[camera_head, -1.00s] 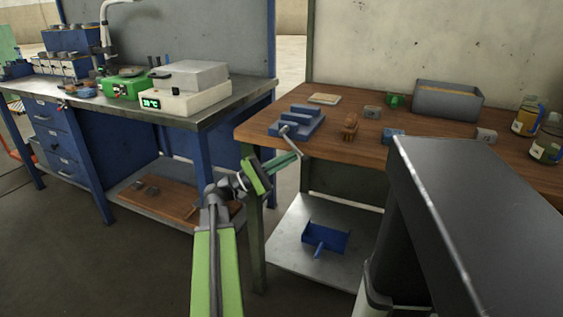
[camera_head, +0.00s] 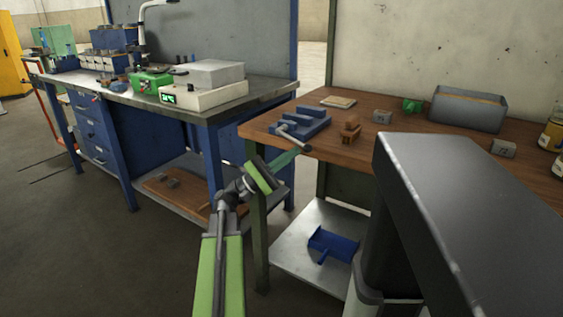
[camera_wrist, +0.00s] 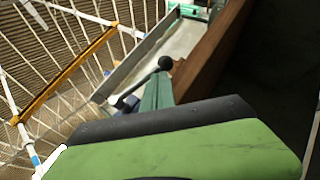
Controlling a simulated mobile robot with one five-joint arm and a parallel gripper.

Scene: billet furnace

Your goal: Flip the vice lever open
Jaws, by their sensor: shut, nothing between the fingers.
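The blue vice (camera_head: 312,122) sits at the left end of the wooden bench (camera_head: 385,150). Its grey lever (camera_head: 291,135) sticks out over the front edge and ends in a dark ball knob. My gripper (camera_head: 296,152) is shut and empty, its teal fingers just below and beside the lever's ball end. In the wrist view, my gripper (camera_wrist: 157,90) points at the lever's ball knob (camera_wrist: 165,63), which shows just beyond the fingertips. I cannot tell whether they touch. The vice itself is mostly hidden in the wrist view.
A brown wooden piece (camera_head: 350,131) stands right of the vice, with small grey blocks and a grey bin (camera_head: 468,108) farther along. A blue bench (camera_head: 270,95) with a white device stands at the left. A shelf with a blue tray (camera_head: 332,244) lies below the bench.

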